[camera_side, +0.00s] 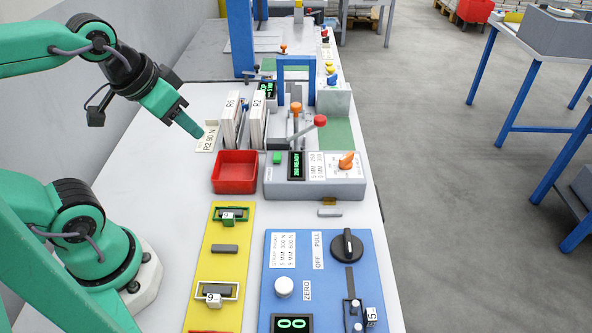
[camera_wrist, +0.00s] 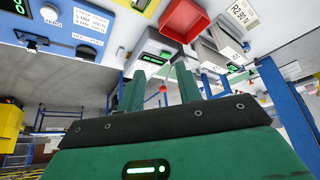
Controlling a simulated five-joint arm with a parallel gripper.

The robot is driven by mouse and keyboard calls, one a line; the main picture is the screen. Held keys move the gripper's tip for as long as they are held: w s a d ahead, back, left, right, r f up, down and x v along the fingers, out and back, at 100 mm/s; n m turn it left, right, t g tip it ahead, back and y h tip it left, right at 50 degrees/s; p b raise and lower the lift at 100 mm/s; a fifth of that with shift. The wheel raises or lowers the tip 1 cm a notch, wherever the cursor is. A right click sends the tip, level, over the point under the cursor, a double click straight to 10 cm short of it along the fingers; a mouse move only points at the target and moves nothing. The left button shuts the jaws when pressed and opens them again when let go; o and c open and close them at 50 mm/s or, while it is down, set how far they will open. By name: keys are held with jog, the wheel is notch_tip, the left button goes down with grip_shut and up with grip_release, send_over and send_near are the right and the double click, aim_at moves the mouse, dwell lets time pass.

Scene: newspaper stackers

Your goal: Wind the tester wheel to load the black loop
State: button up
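The blue tester panel (camera_side: 275,255) lies in the lower middle of the side view. A black round knob with a white pointer line (camera_side: 347,245), perhaps the wheel, sits beside the "OFF PULL" label. Below it is a dark strip-like piece (camera_side: 350,280) near small posts (camera_side: 354,308); I cannot tell whether this is the black loop. A white button (camera_side: 284,287) and a green-lit display (camera_side: 292,323) are on the panel. My gripper (camera_side: 194,131) is above the bench, up and left of the panel. Its fingers are apart and empty in the wrist view (camera_wrist: 160,88).
A red tray (camera_side: 235,172) and a grey machine (camera_side: 315,188) with an orange knob (camera_side: 346,160) stand beyond the panel. A yellow strip (camera_side: 232,260) with numbered holders lies left of it. White stacks labelled R5 (camera_side: 230,122) and R2 (camera_side: 257,122) stand right of my gripper.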

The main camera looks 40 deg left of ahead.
jog(key=w, duration=0.1)
jog(key=n+g, duration=0.6)
jog(key=n, duration=0.3)
send_over(349, 239)
jog(key=f, duration=1.3)
jog(key=shift+a, duration=0.2)
jog(key=shift+d+f, duration=0.2)
jog(key=shift+f, duration=0.1)
jog(key=shift+f, duration=3.85)
